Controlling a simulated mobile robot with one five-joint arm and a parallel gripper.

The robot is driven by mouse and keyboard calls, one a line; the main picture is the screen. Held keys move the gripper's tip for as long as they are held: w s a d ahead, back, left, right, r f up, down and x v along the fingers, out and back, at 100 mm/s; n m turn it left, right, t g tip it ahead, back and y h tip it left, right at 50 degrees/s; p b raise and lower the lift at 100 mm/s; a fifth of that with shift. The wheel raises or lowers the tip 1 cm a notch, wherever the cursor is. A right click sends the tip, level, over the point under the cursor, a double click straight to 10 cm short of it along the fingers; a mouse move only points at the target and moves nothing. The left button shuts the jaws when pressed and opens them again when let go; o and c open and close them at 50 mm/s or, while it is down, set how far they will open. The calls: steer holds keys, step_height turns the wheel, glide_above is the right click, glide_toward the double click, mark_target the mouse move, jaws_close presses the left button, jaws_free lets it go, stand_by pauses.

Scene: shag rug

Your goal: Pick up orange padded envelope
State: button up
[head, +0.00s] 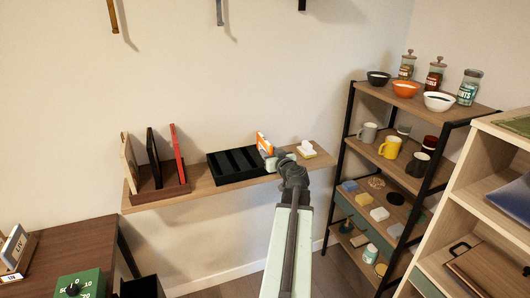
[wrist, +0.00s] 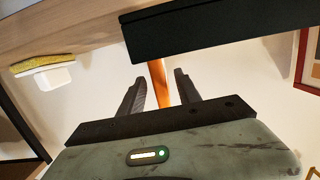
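The orange padded envelope (head: 264,143) stands on edge, leaning, at the right end of a black slotted rack (head: 222,178) on the wall shelf. My gripper (head: 276,160) is right at the envelope's right side in the head view and hides its lower part. In the wrist view the two fingers of my gripper (wrist: 158,76) are apart. The envelope shows there as a narrow orange strip (wrist: 159,84) between them, with a gap on each side. I cannot tell how deep it sits between the fingers. The rack (wrist: 200,28) is just beyond the fingertips.
A yellow-and-white sponge-like block (head: 306,149) lies right of my gripper on the wooden shelf (head: 205,190). A brown holder (head: 160,194) with upright flat items stands at the shelf's left. A black-framed rack of bowls, jars and mugs (head: 390,149) is close on the right.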

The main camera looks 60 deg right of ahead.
mark_target(265, 149)
steer(key=x, duration=0.4)
steer(key=shift+w+f+b, duration=0.1)
steer(key=shift+w+b, duration=0.05)
steer(key=shift+b, duration=0.15)
jaws_close()
step_height(265, 149, up, 10)
steer(key=p, duration=1)
